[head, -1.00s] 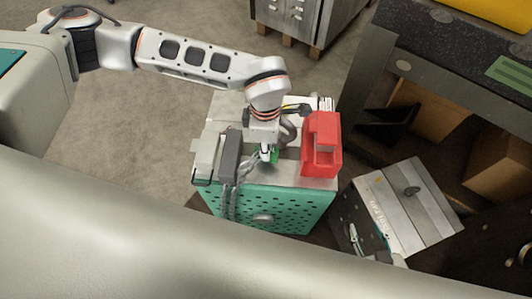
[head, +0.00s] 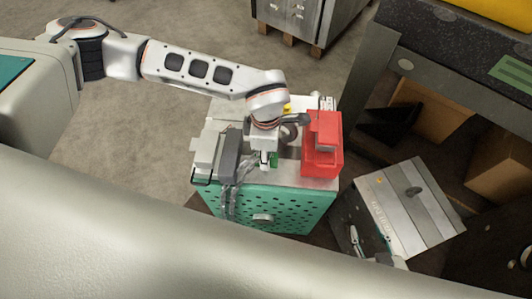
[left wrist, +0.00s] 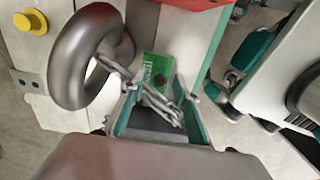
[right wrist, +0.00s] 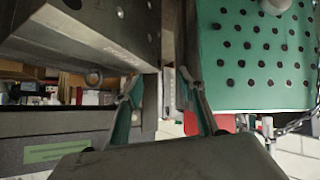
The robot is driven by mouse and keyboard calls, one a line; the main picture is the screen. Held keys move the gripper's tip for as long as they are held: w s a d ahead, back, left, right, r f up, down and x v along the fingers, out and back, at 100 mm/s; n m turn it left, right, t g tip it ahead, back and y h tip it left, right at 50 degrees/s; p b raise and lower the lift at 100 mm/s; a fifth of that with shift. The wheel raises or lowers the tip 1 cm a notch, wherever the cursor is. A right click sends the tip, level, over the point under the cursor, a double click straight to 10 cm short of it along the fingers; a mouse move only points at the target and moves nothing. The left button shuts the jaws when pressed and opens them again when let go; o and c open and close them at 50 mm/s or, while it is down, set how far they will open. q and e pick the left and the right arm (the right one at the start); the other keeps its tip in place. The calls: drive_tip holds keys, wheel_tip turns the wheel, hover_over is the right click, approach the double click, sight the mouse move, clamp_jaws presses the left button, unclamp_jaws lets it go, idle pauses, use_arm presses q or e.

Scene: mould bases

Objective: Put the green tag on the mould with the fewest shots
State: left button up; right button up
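The green tag (left wrist: 157,68), with pale lettering and a dark spot, lies on a light surface beyond my left fingertips in the left wrist view. In the head view the tag (head: 273,160) shows beside my left gripper (head: 266,163), above the green cart. My left gripper (left wrist: 162,105) has its fingers apart; a chain (left wrist: 150,95) crosses between them in the picture. My right gripper (right wrist: 160,97) is open and empty, low beside a grey steel mould (head: 408,205) with an eyebolt and small top marking I cannot read. Another grey mould (head: 310,18) stands on a pallet at the back.
The perforated green cart (head: 270,207) carries a red holder (head: 320,160) and grey blocks. A large steel ring (left wrist: 72,70) and a yellow knob (left wrist: 30,21) are close to my left gripper. A dark bench (head: 445,45) stands at right. The floor at left is clear.

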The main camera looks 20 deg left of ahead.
use_arm(q)
wheel_tip(320, 180, up, 12)
drive_tip(key=p, duration=0.2)
drive_tip(key=shift+r, duration=0.2)
idle(0.6)
